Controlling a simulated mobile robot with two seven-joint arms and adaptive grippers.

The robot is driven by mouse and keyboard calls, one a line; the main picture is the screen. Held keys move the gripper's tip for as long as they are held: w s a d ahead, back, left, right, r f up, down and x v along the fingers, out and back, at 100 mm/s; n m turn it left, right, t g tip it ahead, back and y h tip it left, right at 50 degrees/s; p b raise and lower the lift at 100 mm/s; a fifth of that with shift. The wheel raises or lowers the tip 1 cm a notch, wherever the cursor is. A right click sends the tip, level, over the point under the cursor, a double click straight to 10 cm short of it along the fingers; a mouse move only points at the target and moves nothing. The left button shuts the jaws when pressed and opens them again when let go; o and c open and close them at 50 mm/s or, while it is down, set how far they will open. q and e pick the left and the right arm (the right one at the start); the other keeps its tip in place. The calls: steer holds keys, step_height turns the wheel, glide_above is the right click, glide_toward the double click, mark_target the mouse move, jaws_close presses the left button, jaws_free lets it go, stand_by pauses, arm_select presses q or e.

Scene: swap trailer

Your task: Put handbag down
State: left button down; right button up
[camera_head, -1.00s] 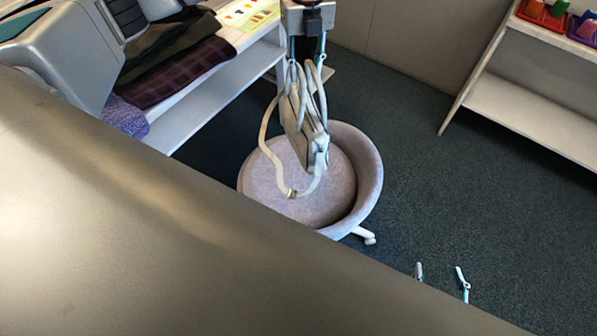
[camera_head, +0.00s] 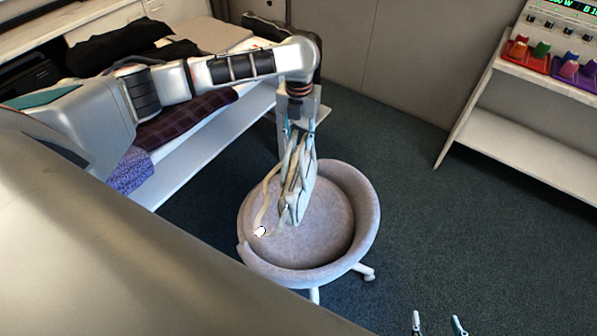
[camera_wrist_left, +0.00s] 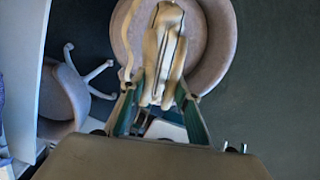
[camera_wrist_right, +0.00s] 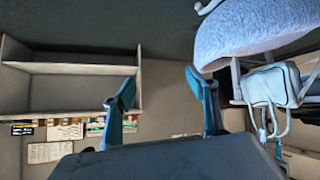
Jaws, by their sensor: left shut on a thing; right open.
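The pale grey-white handbag (camera_head: 298,190) hangs upright by its handles from my left gripper (camera_head: 299,128), which is shut on them. It is over the round mauve-grey chair seat (camera_head: 325,245), and I cannot tell whether its base touches the seat. A cream strap loops down its left side. In the left wrist view the bag (camera_wrist_left: 165,45) is below the fingers, in front of the chair (camera_wrist_left: 222,35). My right gripper (camera_head: 438,320) is open and empty, in front and right of the chair. In its view the bag (camera_wrist_right: 268,85) and chair (camera_wrist_right: 250,30) are at right.
A white shelf table (camera_head: 200,135) with folded dark clothes (camera_head: 190,120) stands at left behind the chair. Another white shelf (camera_head: 530,150) with colourful trays (camera_head: 535,52) is at right. The dark carpet (camera_head: 430,220) between is clear. A second chair (camera_wrist_left: 62,95) shows in the left wrist view.

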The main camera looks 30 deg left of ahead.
arm_select(q)
step_height(320, 180, down, 13)
steer(key=shift+w+d+r+b, duration=0.1)
steer(key=shift+b, duration=0.5)
steer(key=c, duration=1.5)
jaws_free()
steer(key=shift+f, duration=0.2)
steer(key=shift+r, duration=0.1)
